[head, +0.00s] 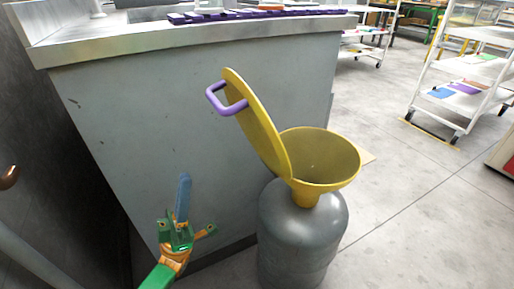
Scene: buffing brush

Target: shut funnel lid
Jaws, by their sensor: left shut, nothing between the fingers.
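The yellow funnel (335,160) sits on top of a grey cylinder (295,243) on the floor. Its round yellow lid (253,120) stands open, raised steeply and leaning to the left from the funnel's left rim. A purple handle (213,99) is on the lid's left face, near its upper end. My left gripper (184,181) is shut and empty, its blue fingers pointing up. It is left of the cylinder, lower in the picture than the lid and handle, and apart from them. My right gripper is not in view.
A grey counter (140,125) stands behind the funnel, with purple items (255,14) along its top. White shelf carts (470,70) stand at the upper right. The floor (420,220) right of the cylinder is clear.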

